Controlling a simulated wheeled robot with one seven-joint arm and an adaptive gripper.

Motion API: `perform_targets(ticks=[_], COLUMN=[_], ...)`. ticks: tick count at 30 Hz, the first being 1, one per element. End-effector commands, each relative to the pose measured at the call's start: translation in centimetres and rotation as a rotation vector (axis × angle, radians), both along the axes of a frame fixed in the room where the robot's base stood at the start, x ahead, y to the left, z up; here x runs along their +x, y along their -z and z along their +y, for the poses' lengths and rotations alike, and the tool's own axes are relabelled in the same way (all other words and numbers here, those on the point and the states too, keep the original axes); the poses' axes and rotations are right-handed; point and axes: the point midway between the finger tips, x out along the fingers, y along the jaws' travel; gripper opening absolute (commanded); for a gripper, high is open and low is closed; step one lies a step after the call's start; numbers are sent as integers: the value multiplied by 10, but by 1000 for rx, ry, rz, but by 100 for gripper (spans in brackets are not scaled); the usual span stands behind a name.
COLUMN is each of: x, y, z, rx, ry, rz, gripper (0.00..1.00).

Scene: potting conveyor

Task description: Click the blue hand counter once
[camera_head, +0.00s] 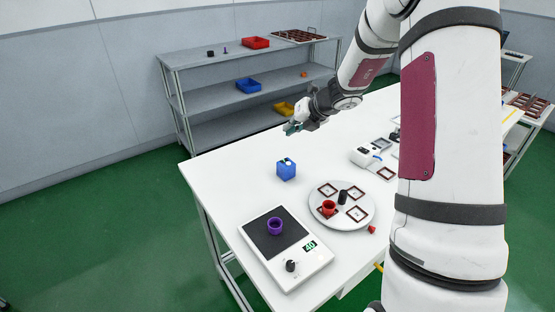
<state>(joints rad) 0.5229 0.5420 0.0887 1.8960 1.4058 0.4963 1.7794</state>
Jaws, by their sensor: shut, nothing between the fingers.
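The blue hand counter (286,171) is a small blue block with a light spot on its top. It stands upright on the white table, near the table's left edge. My gripper (290,128) is above the table, further back than the counter and apart from it. The gripper is shut and empty, with its fingertips pointing to the left. The counter is fully in view, with nothing in front of it.
A scale (321,262) carries a purple ring-shaped pot (275,226). A round white turntable (351,222) holds square trays, a red pot (328,208) and a black knob. A white device (366,158) stands further right. Shelves (217,107) with coloured bins stand behind. Table around the counter is clear.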

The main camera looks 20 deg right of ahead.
Motion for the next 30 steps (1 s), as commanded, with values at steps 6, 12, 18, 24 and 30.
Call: perform_targets(ticks=[6,12,18,24,30], x=[5,6,6,8,8], y=[17,18,19,33,57], z=[-19,-20,-20,-20,-20], rx=[89,93,92,92,92], ry=[128,134,132,132,132], rz=[27,28,28,28,28], gripper=[0,0,0,0,0])
